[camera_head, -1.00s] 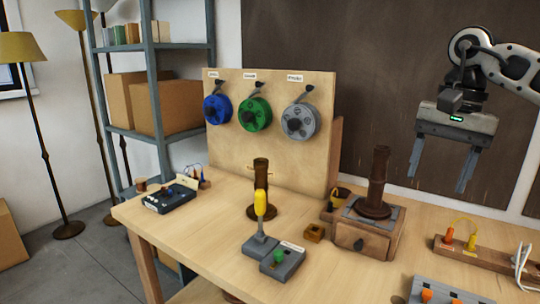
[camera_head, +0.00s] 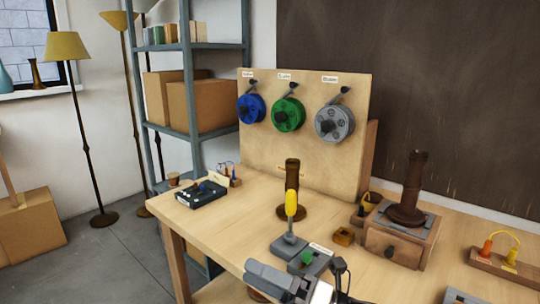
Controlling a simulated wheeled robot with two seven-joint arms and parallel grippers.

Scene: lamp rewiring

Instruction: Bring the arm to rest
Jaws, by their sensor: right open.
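My right gripper (camera_head: 280,281) shows only in part at the bottom edge of the head view, low in front of the workbench. Its grey body and a dark cable beside it are visible; the fingertips cannot be made out. It is open, and I see nothing held in it. It appears in front of the small grey block with a green part (camera_head: 307,259); I cannot tell how far apart they are. My left gripper is not in view.
The wooden workbench (camera_head: 228,225) holds a yellow-handled tool (camera_head: 291,206) in a stand, a dark lamp column (camera_head: 412,187) on a drawer box, and a black meter (camera_head: 202,194). A spool board (camera_head: 305,158) stands behind. Floor lamps (camera_head: 88,130) stand left.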

